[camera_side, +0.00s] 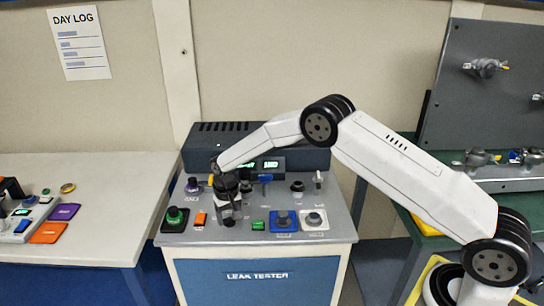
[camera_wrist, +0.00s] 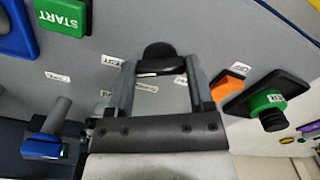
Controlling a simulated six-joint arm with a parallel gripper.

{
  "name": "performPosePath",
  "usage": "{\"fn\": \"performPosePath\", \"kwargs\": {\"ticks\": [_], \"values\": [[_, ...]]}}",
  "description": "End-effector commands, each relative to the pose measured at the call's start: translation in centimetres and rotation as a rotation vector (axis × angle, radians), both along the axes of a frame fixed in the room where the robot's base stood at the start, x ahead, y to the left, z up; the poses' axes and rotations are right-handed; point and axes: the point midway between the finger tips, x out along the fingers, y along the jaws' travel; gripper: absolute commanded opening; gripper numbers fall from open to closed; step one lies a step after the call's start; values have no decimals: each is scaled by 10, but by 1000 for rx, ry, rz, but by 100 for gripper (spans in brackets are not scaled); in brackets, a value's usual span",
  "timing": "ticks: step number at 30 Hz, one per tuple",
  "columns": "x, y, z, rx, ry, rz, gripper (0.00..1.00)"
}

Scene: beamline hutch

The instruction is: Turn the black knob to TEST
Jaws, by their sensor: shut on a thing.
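The black knob (camera_wrist: 158,52) stands on the grey panel between the two fingers of my gripper (camera_wrist: 160,66) in the wrist view. My gripper is shut on it, one finger at each side. Which label the knob points to I cannot tell. In the side view my gripper (camera_side: 229,212) reaches down to the left part of the leak tester panel (camera_side: 210,237) and hides the knob.
An orange switch (camera_side: 200,219) and a green button on a black base (camera_side: 174,216) are close on the left in the side view. A green START button (camera_wrist: 63,15) and a blue lever (camera_wrist: 42,147) are near in the wrist view. More controls crowd the panel's right half.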

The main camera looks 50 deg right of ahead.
Motion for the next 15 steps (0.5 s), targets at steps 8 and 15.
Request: {"fn": "performPosePath", "kwargs": {"ticks": [8, 15], "values": [[0, 0, 0, 0, 1, -1, 96], [0, 0, 0, 0, 0, 0, 100]]}}
